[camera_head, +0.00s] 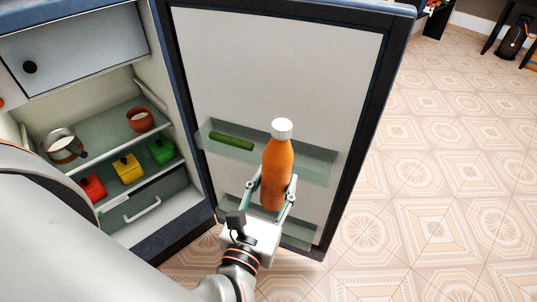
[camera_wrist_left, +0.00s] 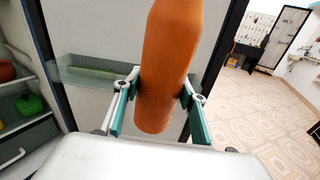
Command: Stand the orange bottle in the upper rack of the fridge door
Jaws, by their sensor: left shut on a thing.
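The orange bottle (camera_head: 277,172) with a white cap is upright in my left gripper (camera_head: 272,190), whose two fingers are shut on its lower part. It also shows in the left wrist view (camera_wrist_left: 167,65), tilted a little, between the fingers (camera_wrist_left: 158,97). The bottle is in front of the upper door rack (camera_head: 312,166), a clear glass-like tray on the open fridge door (camera_head: 275,60). In the head view it overlaps the rack; I cannot tell whether it touches it. A green cucumber-like item (camera_head: 231,141) lies in the rack's left part. My right gripper is not in view.
A lower door rack (camera_head: 296,236) is below, partly hidden by my gripper. Inside the fridge are a metal pot (camera_head: 64,146), a red-brown pot (camera_head: 140,119) and red, yellow (camera_head: 128,168) and green containers. The upper rack's right part looks empty. Tiled floor lies right of the door.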

